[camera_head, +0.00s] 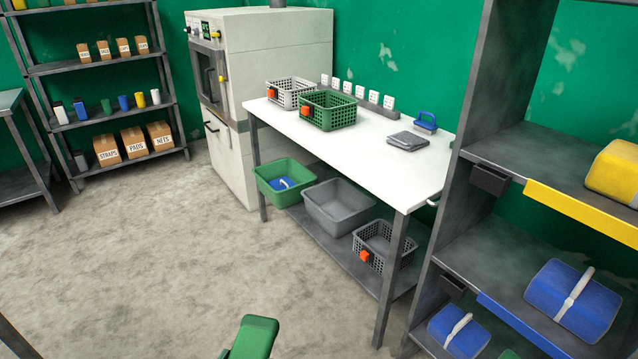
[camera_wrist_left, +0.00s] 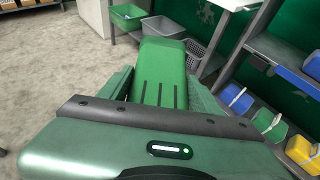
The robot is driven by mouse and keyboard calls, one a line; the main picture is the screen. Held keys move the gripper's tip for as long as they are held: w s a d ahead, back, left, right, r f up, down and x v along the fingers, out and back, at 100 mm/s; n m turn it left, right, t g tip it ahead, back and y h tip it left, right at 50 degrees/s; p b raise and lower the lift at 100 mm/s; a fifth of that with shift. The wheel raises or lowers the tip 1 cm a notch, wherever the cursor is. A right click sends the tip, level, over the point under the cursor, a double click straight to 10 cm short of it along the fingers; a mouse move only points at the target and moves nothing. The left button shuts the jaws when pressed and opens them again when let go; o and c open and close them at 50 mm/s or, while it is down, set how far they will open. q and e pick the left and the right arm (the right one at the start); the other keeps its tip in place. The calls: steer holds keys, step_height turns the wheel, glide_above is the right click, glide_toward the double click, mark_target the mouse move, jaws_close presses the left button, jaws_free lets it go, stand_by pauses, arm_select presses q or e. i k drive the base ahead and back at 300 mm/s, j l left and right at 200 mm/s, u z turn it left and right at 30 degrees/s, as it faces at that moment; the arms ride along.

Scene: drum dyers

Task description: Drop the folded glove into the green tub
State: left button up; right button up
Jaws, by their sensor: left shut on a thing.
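A folded green glove (camera_wrist_left: 160,75) with three dark lines on its back is held in my left gripper (camera_wrist_left: 158,98), which is shut on it. The glove (camera_head: 254,338) also shows at the bottom edge of the head view, over the floor. The green tub (camera_head: 267,186) stands at the left end of the shelf under the white table, with a blue item (camera_head: 284,183) inside. The glove is well in front of the tub and apart from it. The tub (camera_wrist_left: 120,22) also shows at the top of the left wrist view. My right gripper is not in view.
Beside the green tub stand a grey tub (camera_head: 335,212) and a grey basket (camera_head: 390,238) with an orange tag. A table leg (camera_head: 390,285) and a shelf rack (camera_head: 437,240) stand to the right. The concrete floor (camera_head: 150,270) in front is clear.

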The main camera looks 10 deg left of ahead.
mark_target(276, 189)
steer(key=i+j+z, duration=0.3)
steer(key=i+j, duration=0.15)
steer(key=j, duration=0.15)
steer(key=i+j+z, duration=0.15)
steer(key=j, duration=0.2)
steer(key=i+j+z, duration=0.1)
steer(key=i+j, duration=0.15)
steer(key=i+j+z, duration=0.15)
steer(key=j, duration=0.3)
steer(key=i+j, duration=0.15)
steer(key=j, duration=0.2)
steer(key=i+j, duration=0.15)
steer(key=j, duration=0.2)
steer(key=i+j, duration=0.15)
steer(key=j, duration=0.15)
steer(key=i+j, duration=0.15)
steer(key=j, duration=0.2)
steer(key=i+j, duration=0.15)
steer(key=j, duration=0.2)
steer(key=i+j+z, duration=0.1)
steer(key=j, duration=0.25)
steer(key=i+j, duration=0.2)
steer(key=j, duration=0.15)
steer(key=i+j, duration=0.5)
